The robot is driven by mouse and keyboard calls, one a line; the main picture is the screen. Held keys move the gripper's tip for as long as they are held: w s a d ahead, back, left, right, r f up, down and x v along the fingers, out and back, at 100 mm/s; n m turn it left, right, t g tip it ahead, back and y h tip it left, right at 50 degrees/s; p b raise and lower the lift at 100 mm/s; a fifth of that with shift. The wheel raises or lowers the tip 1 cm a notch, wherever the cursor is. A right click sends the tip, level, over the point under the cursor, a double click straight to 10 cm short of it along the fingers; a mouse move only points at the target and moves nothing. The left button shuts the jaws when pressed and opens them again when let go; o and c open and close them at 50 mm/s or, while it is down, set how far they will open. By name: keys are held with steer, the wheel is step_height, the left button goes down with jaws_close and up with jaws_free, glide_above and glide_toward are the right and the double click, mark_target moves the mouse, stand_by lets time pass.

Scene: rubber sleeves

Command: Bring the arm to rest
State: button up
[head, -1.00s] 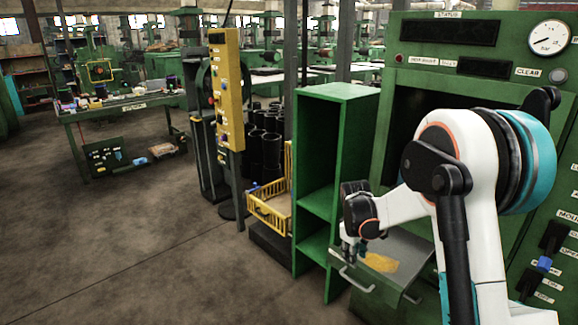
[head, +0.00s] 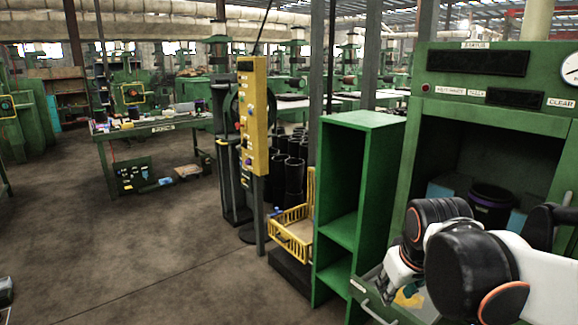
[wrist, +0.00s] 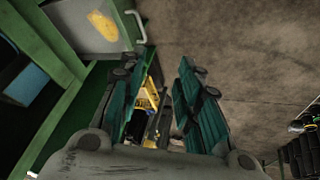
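My arm is low at the right of the head view, in front of the green machine (head: 440,130). My gripper shows partly there as a pale shape (head: 396,272), mostly hidden behind my dark wrist joint. In the wrist view my gripper (wrist: 160,66) is open, with two teal-padded fingers apart and nothing held between them. The gap shows the floor and a distant yellow crate (wrist: 150,92).
A metal tray (head: 424,312) with a yellow patch juts from the machine close to my gripper. A dark cylinder (head: 490,208) stands in the machine's opening. A green shelf (head: 342,200), the yellow crate (head: 293,236) and a yellow control post (head: 254,115) stand left. Open floor lies further left.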

steer(key=s+a+m+t, duration=0.2)
steer(key=s, duration=1)
steer(key=shift+s+f+m+y, duration=0.3)
steer(key=shift+s+f+m, duration=0.1)
stand_by(0.7)
